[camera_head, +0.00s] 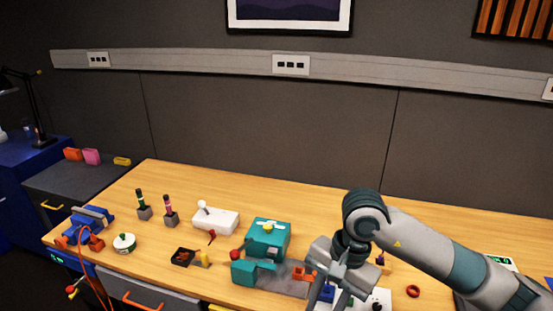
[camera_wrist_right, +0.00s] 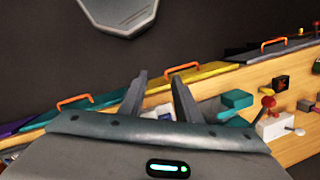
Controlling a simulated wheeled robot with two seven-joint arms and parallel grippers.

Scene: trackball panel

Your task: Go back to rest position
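My right arm reaches in from the right in the head view. Its gripper (camera_head: 340,296) points down over the front part of the wooden table (camera_head: 450,222). In the right wrist view the two fingers of the right gripper (camera_wrist_right: 160,78) stand apart with nothing visible between them. A white panel (camera_head: 379,300) with dark round spots is partly hidden behind the gripper in the head view. A small blue part (camera_head: 327,293) shows beside the fingers. I cannot tell whether the gripper touches either. My left gripper is not in view.
A teal machine (camera_head: 268,238) stands just left of the gripper. A white joystick box (camera_head: 215,219), two upright handles (camera_head: 170,213) and a blue vise (camera_head: 88,222) are farther left. A red ring (camera_head: 413,291) lies to the right. The table's back right is clear.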

